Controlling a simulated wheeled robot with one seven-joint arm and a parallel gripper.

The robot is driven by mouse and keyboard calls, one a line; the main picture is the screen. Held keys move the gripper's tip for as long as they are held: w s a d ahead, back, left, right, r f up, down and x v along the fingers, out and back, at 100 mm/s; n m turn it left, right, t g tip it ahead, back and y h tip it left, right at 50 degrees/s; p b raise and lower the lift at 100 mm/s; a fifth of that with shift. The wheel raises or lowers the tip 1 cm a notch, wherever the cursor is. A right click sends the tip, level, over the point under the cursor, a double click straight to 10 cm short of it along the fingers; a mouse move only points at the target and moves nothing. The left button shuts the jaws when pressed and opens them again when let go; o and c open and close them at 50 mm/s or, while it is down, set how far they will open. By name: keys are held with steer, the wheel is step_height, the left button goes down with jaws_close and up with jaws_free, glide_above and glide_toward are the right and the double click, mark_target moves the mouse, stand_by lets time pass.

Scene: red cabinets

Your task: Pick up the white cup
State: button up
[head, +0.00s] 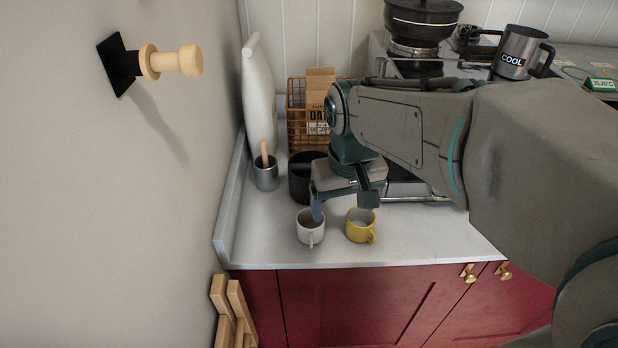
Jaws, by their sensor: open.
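The white cup (309,234) stands upright on the white counter near its front edge, at the left end, with its handle towards the front. My gripper (343,212) is open above the counter, pointing down. Its left finger reaches down at the mouth of the white cup; I cannot tell whether it is inside the cup or touching it. Its right finger is above and behind a yellow mug, and nothing is visibly held between the fingers.
The yellow mug (360,226) stands just right of the white cup. A metal holder (266,174), a black container (301,178) and a wire basket (297,116) stand behind. The wall bounds the left. Counter (262,238) is bare left of the cup.

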steer(key=w+a+r+n+g, duration=0.1)
steer(key=w+a+r, duration=0.1)
steer(key=w+a, duration=0.25)
glide_toward(311, 224)
steer(key=s+f, duration=0.2)
steer(key=s, duration=0.1)
steer(key=shift+s+a+n+p, duration=0.1)
steer(key=shift+n+p, duration=0.2)
steer(key=shift+w+f, duration=0.2)
steer(key=shift+f, duration=1.1)
steer(key=shift+w+f, duration=0.25)
steer(key=shift+f, duration=1.1)
steer(key=c, duration=1.2)
steer(key=shift+o, duration=0.2)
steer(key=shift+r, duration=0.15)
